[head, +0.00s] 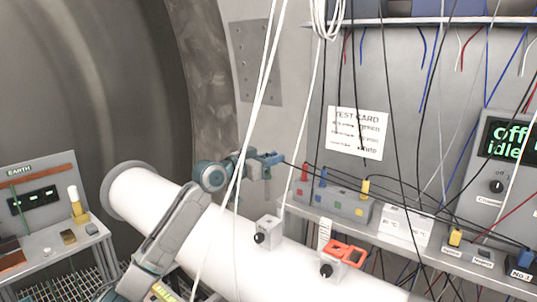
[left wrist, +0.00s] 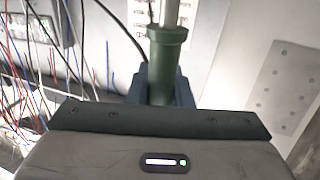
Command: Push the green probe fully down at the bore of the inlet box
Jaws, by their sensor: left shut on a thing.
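My left gripper (head: 270,160) is shut above the white pipe (head: 205,210) in the head view. In the left wrist view the gripper (left wrist: 163,85) holds the green probe (left wrist: 166,55) between its fingers, with a pale metal rod beyond its collar. Another, with an orange frame (head: 345,253), sits further right. No label shows which is the inlet box. My right gripper is not in view.
A grey rack (head: 335,207) on the wall ledge holds red, blue and yellow probes. Pale and dark cables hang across the view, some in front of my arm. A bench marked EARTH (head: 48,245) stands at left. A display (head: 508,138) reads "Off Idle".

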